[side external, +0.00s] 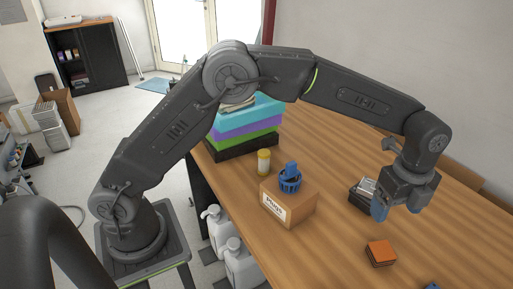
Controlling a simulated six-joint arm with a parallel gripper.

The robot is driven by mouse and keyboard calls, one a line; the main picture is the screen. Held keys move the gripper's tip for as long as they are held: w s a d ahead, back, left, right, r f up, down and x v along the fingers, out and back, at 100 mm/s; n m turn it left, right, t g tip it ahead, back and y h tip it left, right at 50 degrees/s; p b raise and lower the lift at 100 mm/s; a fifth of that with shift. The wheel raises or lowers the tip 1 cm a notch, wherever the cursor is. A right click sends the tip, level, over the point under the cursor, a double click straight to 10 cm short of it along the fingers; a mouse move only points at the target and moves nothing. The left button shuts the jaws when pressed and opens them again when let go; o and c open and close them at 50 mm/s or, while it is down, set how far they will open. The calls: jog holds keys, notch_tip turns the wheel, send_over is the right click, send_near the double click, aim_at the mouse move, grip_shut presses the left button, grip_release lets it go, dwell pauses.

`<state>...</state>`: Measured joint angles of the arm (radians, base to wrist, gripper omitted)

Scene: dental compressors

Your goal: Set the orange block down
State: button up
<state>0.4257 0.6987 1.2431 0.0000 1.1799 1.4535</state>
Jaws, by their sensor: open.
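The orange block (380,252) rests on the wooden table (335,175) at the lower right, its orange top face up and its sides darker. My gripper (393,213) is above and a little behind the block in the picture, pointing down, apart from it. Its blue fingertips are apart and nothing shows between them. The far fingertip is partly hidden by the gripper body.
A cardboard box labelled as plugs (303,212) carries a blue basket-like part (290,182). A yellow-and-white bottle (263,162) and stacked coloured boxes (243,128) stand behind. A dark device (361,195) lies beside my gripper. A blue piece (431,286) shows at the bottom edge.

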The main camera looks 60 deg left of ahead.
jog(key=s+a+r+n+t, duration=0.3)
jog(key=s+a+r+n, duration=0.7)
jog(key=a+r, duration=0.3)
jog(key=s+a+f+n+t, duration=0.1)
jog(key=s+a+n, duration=0.3)
jog(key=s, duration=0.4)
jog(key=s+a+f+n+t, duration=0.1)
jog(key=s+a+n, duration=0.4)
jog(key=s+n, duration=0.2)
jog(key=shift+s+f+n, duration=0.15)
jog(key=shift+s+n, duration=0.15)
jog(key=shift+s, duration=0.6)
